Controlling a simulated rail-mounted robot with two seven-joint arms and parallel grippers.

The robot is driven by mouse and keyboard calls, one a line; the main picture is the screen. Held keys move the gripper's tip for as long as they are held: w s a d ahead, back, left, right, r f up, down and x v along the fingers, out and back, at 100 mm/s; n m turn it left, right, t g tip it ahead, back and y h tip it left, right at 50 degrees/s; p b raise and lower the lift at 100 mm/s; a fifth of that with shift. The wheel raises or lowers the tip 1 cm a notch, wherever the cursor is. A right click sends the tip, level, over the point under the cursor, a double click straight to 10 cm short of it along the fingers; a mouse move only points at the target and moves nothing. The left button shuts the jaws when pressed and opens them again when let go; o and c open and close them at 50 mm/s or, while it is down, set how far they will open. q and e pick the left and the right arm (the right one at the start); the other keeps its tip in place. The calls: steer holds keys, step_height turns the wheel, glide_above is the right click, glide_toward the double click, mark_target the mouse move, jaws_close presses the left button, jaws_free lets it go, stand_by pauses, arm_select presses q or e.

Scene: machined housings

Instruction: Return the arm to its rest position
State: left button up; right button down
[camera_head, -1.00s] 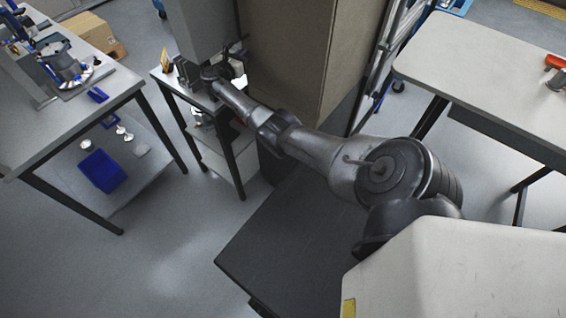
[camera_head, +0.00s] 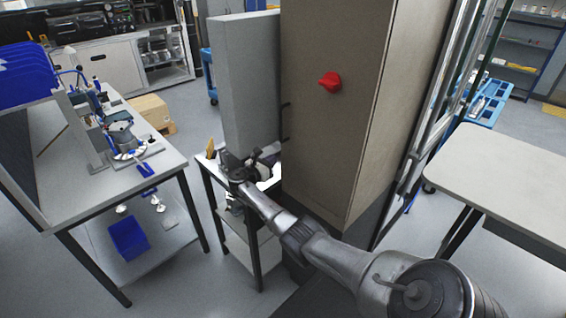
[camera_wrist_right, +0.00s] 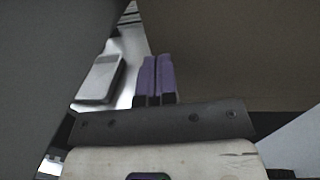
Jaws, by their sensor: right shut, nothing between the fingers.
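My right arm (camera_head: 345,265) reaches from the bottom right of the head view to the gap between a grey upright panel (camera_head: 245,80) and a tall beige cabinet (camera_head: 335,130). My right gripper (camera_head: 268,157) is at its far end, small and partly hidden there. In the right wrist view its two purple-padded fingers (camera_wrist_right: 155,78) are pressed together with nothing between them. The grey panel (camera_wrist_right: 45,70) is on their left and the brown cabinet surface (camera_wrist_right: 230,50) on their right. My left gripper is not in view.
A small table (camera_head: 235,225) stands below the gripper. A grey device (camera_wrist_right: 102,78) lies beyond the fingers. A workbench (camera_head: 160,165) with blue bins is at left. A pale table (camera_head: 515,190) is at right. The cabinet has a red knob (camera_head: 330,82).

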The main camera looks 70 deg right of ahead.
steer(key=w+v, duration=0.1)
steer(key=v, duration=0.7)
steer(key=shift+w+a, duration=0.1)
steer(key=shift+w, duration=0.05)
